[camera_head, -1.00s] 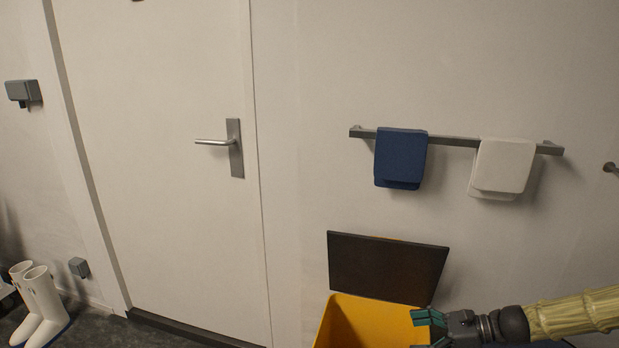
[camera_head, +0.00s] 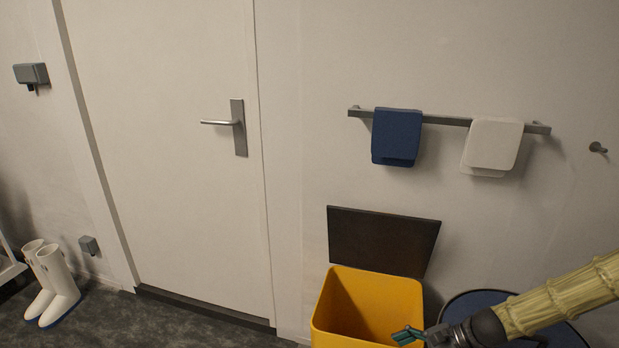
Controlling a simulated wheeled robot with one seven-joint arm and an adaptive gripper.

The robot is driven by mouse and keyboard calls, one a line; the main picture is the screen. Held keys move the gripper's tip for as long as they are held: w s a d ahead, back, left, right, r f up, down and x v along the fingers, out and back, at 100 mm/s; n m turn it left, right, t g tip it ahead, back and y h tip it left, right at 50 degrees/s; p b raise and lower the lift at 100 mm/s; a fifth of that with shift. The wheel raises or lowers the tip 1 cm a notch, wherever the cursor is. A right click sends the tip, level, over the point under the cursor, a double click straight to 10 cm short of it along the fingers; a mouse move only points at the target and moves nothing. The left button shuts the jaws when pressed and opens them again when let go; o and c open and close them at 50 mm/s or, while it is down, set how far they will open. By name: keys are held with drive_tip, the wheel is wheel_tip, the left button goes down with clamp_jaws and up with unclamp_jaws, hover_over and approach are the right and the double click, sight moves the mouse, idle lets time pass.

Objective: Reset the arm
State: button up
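My gripper (camera_head: 408,337) is at the bottom right of the head view, with teal fingertips on a dark wrist and a pale yellow ribbed sleeve on my arm. It is in front of the right side of the open yellow bin (camera_head: 322,318). The fingers look close together, but they are small and seen from the side, so I cannot tell if they are open or shut. I see nothing held in them.
The bin's dark lid (camera_head: 383,241) stands up against the wall. A round dark blue-topped thing (camera_head: 480,300) is right of the bin. A rail (camera_head: 447,120) holds a blue towel (camera_head: 396,136) and a white towel (camera_head: 492,146). The door (camera_head: 170,180) is closed; white boots (camera_head: 60,285) stand left.

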drive_tip(key=s+f+n+g+h+p, duration=0.25)
drive_tip(key=s+f+n+h, duration=0.5)
drive_tip(key=s+f, duration=0.6)
drive_tip(key=s+n+t+h+p, duration=0.1)
drive_tip(key=s+n+h, duration=0.1)
drive_tip(key=s+n, duration=0.8)
drive_tip(key=shift+s+a+r+n+h, duration=0.25)
drive_tip(key=shift+s+a+n+h, duration=0.15)
drive_tip(key=shift+s, duration=2.05)
